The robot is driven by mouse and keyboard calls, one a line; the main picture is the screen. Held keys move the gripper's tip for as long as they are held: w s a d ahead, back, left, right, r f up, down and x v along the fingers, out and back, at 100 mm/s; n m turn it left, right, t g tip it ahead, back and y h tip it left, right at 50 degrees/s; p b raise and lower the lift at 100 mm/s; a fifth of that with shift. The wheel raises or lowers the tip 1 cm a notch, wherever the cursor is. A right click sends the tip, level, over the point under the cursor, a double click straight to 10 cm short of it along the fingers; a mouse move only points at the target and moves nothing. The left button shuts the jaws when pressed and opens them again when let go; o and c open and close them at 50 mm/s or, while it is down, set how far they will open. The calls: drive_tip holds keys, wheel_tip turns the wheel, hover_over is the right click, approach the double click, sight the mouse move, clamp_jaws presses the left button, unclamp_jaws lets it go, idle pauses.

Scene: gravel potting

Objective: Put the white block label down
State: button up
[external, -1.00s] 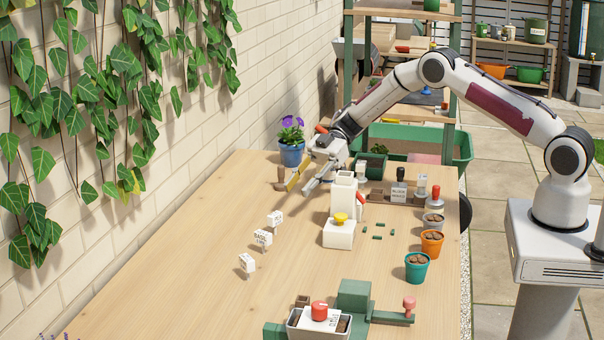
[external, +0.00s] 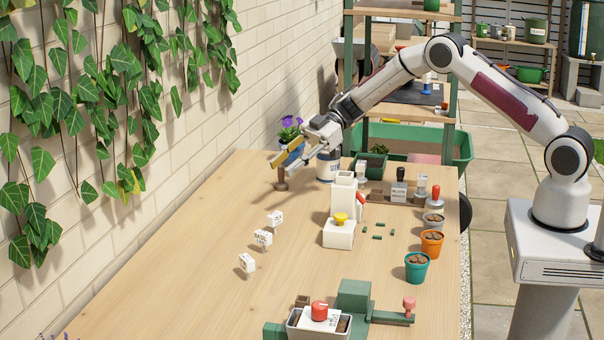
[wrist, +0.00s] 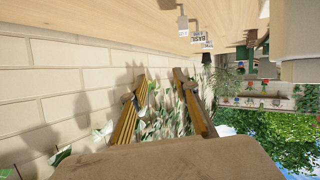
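Three small white block labels with dark lettering stand in a row on the left of the table: a near one (external: 247,263), a middle one (external: 263,239) and a far one (external: 275,218). They also show at the top of the wrist view, one reading like "BASIL" (wrist: 197,30). My gripper (external: 286,161) is above the far left of the table, well beyond the labels. In the wrist view its yellow-padded fingers (wrist: 158,76) are apart with nothing seen between them. A small brown wooden piece (external: 281,180) stands just below the gripper in the external view.
A white dispenser with a yellow knob (external: 339,232) is mid-table. Terracotta (external: 432,243) and teal (external: 417,267) pots line the right edge. The left-middle tabletop is mostly clear.

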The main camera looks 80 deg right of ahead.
drive_tip(key=w+d+r+m+t+h, duration=0.1)
drive_tip(key=w+r+m+t+h, duration=0.15)
drive_tip(key=r, duration=0.65)
drive_tip(key=w+d+r+m+t+h, duration=0.1)
drive_tip(key=r+t+h, duration=0.2)
drive_tip(key=r, duration=0.6)
drive_tip(key=s+d+r+m+t+h, duration=0.1)
drive_tip(key=s+d+r+m+h, duration=0.35)
drive_tip(key=s+r+h, duration=0.4)
drive_tip(key=s+a+f+m+g+y, duration=0.1)
drive_tip(key=s+a+f+g, duration=0.1)
drive_tip(key=s, duration=1.2)
drive_tip(key=s+a+f+m+g, duration=0.2)
drive_tip(key=s+a+f+g, duration=0.1)
drive_tip(key=s, duration=1.2)
drive_tip(key=s+a+f+m+g+y, duration=0.1)
drive_tip(key=s+a+f, duration=0.4)
drive_tip(key=s, duration=0.9)
drive_tip(key=shift+s+f+m+g+y, duration=0.3)
drive_tip(key=shift+s+m+g, duration=0.15)
drive_tip(key=shift+g, duration=0.7)
